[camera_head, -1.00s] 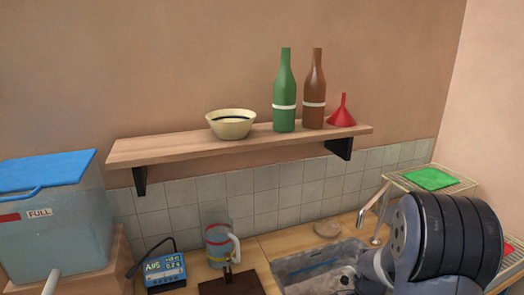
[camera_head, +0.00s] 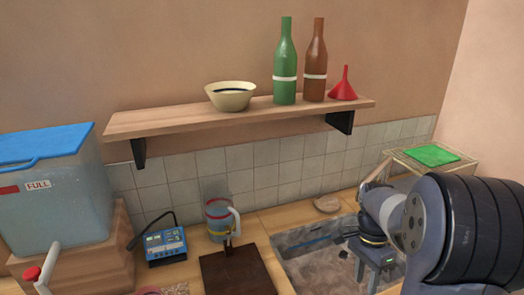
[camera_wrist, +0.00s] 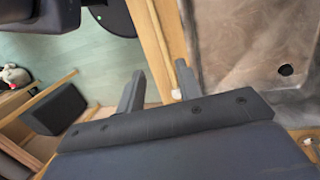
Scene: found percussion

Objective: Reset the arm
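My arm reaches in from the right of the head view. My gripper (camera_head: 367,271) points down over the right part of the sink (camera_head: 310,262). In the wrist view my gripper (camera_wrist: 158,86) has its two dark fingers apart, with nothing held between them. The wooden counter edge (camera_wrist: 160,50) and the green floor (camera_wrist: 95,65) show beyond the fingers. The sink basin with its dark drain (camera_wrist: 286,69) lies to the right there. How high the fingers are above the sink is hard to tell.
A shelf (camera_head: 180,118) holds a bowl (camera_head: 230,96), a green bottle (camera_head: 285,65), a brown bottle (camera_head: 315,60) and a red funnel (camera_head: 344,86). Below are a water tank (camera_head: 60,205), a blue meter (camera_head: 165,246), a mug (camera_head: 220,218) and a brown board (camera_head: 237,274).

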